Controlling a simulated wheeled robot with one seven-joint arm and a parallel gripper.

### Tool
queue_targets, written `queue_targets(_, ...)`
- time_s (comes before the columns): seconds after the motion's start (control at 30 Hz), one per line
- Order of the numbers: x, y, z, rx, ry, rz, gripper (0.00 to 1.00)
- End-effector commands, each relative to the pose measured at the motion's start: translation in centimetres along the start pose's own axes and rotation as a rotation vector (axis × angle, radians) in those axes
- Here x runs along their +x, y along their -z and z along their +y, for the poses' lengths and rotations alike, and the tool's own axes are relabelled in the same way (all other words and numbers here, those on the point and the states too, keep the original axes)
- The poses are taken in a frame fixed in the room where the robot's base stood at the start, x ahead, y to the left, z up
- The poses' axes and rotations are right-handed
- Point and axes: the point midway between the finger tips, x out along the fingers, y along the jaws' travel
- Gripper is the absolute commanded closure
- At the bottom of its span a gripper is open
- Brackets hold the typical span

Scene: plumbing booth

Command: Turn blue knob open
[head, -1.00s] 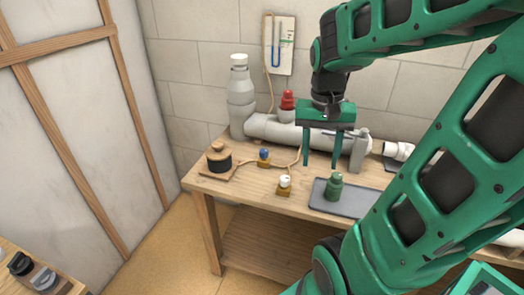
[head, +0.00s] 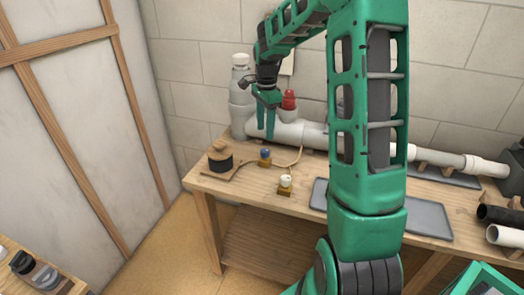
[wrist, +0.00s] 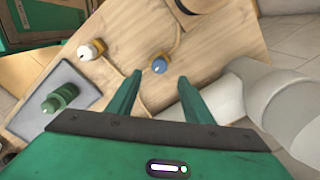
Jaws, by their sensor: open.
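The blue knob (head: 265,153) sits on a small wooden block on the bench, left of the middle. It also shows in the wrist view (wrist: 159,66), just beyond and between the fingertips. My gripper (head: 265,137) is open and empty, with its fingers pointing down above and behind the blue knob in the head view. The fingers (wrist: 160,78) are apart from the knob and do not touch it. A white knob (head: 285,181) on a similar block stands in front and to the right.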

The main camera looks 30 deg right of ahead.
Motion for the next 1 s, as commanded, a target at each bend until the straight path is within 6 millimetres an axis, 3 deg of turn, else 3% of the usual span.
queue_targets(0.5,8.3,0.0,0.1,-0.002,-0.002,0.0,0.54)
queue_targets(0.7,9.5,0.1,0.1,-0.002,-0.001,0.001,0.54)
queue_targets(1.0,9.7,0.1,0.1,-0.002,0.0,0.001,0.54)
